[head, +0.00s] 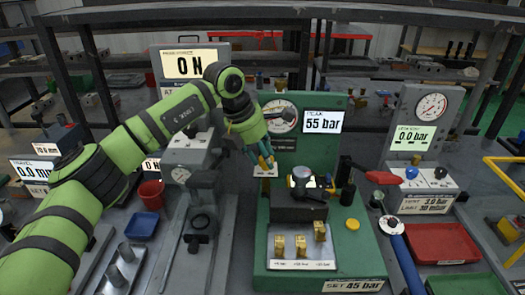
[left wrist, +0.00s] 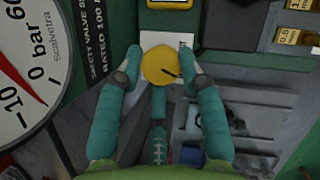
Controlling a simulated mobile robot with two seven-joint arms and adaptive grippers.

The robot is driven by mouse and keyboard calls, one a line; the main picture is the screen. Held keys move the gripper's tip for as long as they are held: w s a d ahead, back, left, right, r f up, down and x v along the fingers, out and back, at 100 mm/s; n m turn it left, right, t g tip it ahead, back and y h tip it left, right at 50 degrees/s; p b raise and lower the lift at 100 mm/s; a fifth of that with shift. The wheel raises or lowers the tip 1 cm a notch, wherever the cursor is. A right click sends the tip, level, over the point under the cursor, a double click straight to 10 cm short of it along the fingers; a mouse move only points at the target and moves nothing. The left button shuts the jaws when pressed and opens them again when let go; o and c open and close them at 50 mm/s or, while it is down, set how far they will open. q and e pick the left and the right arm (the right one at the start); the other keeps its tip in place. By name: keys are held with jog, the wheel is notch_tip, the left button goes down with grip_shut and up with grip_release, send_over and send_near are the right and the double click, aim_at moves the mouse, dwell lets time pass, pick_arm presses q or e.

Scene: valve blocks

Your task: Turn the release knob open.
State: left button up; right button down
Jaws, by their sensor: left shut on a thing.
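The release knob (left wrist: 158,64) is a round yellow knob with a dark pointer line toward the lower right in the left wrist view. It sits in front of a white label plate (left wrist: 182,41) on the green test stand (head: 350,250). My left gripper (head: 264,160) reaches the stand's upright panel below the dial gauge (head: 280,116). Its teal fingers are on both sides of the knob and shut on it. The fingers hide the knob in the head view. My right gripper is not in view.
A display (head: 322,121) on the stand reads 55 bar, and a plate (head: 352,286) at its base reads SET 45 bar. A silver-topped valve (head: 301,178) stands on a dark block close to my gripper. A red tray (head: 440,243) lies at the right.

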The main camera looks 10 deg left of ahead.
pick_arm(q)
jog(key=shift+w+d+r+m+g+h+p, duration=0.15)
jog(key=shift+m+p, duration=0.1)
jog(key=shift+m, duration=0.3)
jog(key=shift+r+m+g+h+p, duration=0.15)
jog(key=shift+m+p, duration=0.1)
jog(key=shift+m, duration=0.3)
jog(key=o, duration=1)
jog(key=shift+o, duration=0.5)
jog(key=shift+d+f, duration=0.15)
jog(key=shift+a, duration=0.2)
jog(key=v, duration=1.2)
jog(key=shift+d, duration=0.2)
